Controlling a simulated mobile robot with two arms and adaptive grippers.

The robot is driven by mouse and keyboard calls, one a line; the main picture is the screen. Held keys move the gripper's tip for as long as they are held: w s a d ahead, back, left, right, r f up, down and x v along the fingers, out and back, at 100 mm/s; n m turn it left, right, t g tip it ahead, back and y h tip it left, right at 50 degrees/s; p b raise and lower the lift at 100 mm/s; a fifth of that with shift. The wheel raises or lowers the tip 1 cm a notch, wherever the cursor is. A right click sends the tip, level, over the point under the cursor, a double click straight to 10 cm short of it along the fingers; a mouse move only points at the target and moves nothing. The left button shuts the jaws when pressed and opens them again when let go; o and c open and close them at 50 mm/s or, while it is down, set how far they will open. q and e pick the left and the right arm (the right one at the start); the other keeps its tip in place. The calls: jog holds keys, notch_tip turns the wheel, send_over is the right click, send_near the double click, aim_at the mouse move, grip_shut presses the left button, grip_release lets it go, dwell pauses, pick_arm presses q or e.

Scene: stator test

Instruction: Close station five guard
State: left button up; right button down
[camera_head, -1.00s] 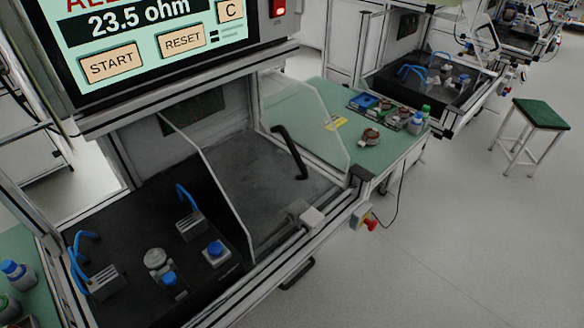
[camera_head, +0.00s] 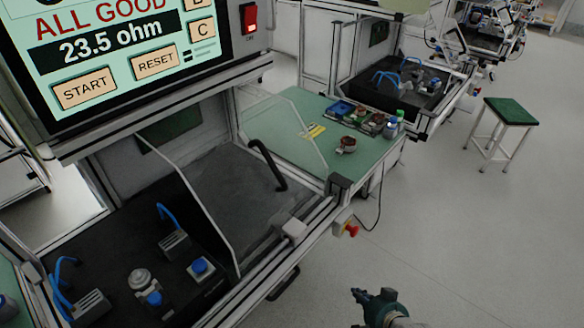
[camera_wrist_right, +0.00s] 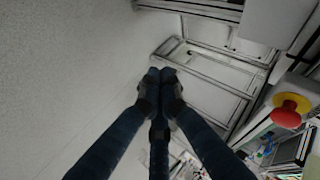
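A test station fills the left of the head view; I see no station number. Its guard seems to be the clear panels (camera_head: 208,205) around the work bay, with a bent black handle (camera_head: 268,165) beside them. The bay's front looks uncovered, but the clear panels make the exact guard position hard to tell. My right gripper (camera_head: 360,297) is low in the head view, over the floor, right of the station and apart from it. In the right wrist view, its fingertips (camera_wrist_right: 160,75) meet with nothing visible between them. My left gripper is not in view.
The station's screen (camera_head: 120,50) reads ALL GOOD and 23.5 ohm. A red emergency button (camera_head: 352,231) sticks out at its front corner; it also shows in the right wrist view (camera_wrist_right: 290,108). A green table (camera_head: 300,118) adjoins it. A stool (camera_head: 510,112) stands right; the floor between is clear.

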jog(key=w+a+r+m+t+y, duration=0.15)
jog(key=w+r, duration=0.35)
jog(key=r, duration=0.5)
notch_tip(320, 180, up, 31)
jog(key=m+t+y+p, duration=0.4)
jog(key=y, duration=0.2)
send_over(302, 186)
jog(key=shift+f+n, duration=0.1)
jog(key=shift+n, duration=0.15)
jog(key=s+a+p, duration=0.2)
jog(key=shift+s+a+r, duration=0.2)
jog(key=shift+s, duration=0.2)
jog(key=shift+s+a, duration=0.15)
jog(key=shift+s, duration=0.05)
jog(key=shift+f, duration=0.1)
jog(key=shift+w, duration=0.15)
